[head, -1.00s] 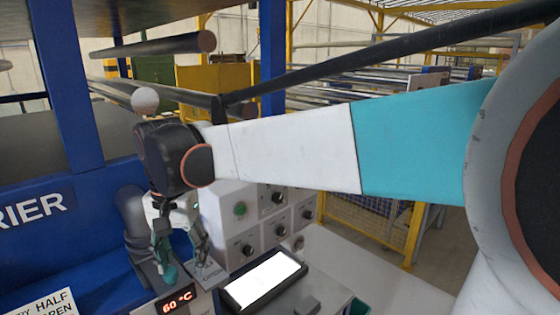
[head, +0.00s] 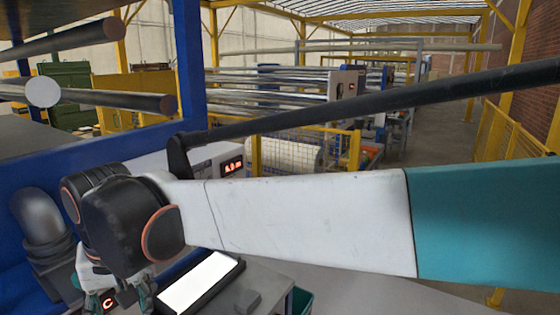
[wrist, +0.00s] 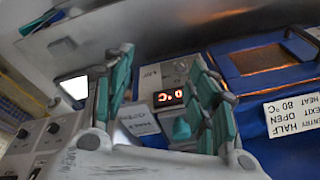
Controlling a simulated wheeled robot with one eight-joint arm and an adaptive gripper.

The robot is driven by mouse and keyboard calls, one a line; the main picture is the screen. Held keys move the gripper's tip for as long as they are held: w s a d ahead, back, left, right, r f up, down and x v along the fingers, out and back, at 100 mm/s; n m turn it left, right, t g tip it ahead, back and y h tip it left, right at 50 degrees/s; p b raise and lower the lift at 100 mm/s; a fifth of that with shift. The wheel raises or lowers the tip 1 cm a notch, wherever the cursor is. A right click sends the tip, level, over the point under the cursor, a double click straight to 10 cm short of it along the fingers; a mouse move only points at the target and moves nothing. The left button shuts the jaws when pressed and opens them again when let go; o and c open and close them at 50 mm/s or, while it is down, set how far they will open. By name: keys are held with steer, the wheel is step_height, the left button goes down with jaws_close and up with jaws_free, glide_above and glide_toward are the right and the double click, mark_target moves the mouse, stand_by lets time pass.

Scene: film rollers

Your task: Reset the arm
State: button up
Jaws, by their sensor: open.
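My arm crosses the head view from the right edge to a dark wrist joint at the lower left. My gripper (head: 122,298) hangs below that joint, partly cut off by the bottom edge. In the wrist view my gripper (wrist: 162,62) shows its two teal-padded fingers apart, with nothing held between them. Behind the fingers are a red digital display (wrist: 168,97) and a small teal knob (wrist: 181,130) on a panel.
A tablet with a white screen (head: 200,283) lies on the bench below my arm. A blue post (head: 188,65) and dark rollers (head: 75,40) stand beyond the wrist. A sign reading HALF OPEN (wrist: 292,112) lies right of the fingers. Yellow fencing (head: 305,150) stands behind.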

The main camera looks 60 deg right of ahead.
steer(key=s+f+n+t+b, duration=0.2)
steer(key=f+b, duration=0.4)
steer(key=f, duration=0.3)
steer(key=s+f+n+t+b, duration=0.2)
steer(key=f+b, duration=0.4)
steer(key=f, duration=0.3)
steer(key=s+n, duration=0.1)
steer(key=s, duration=0.1)
steer(key=shift+s+f+n+t, duration=0.3)
steer(key=shift+f, duration=0.1)
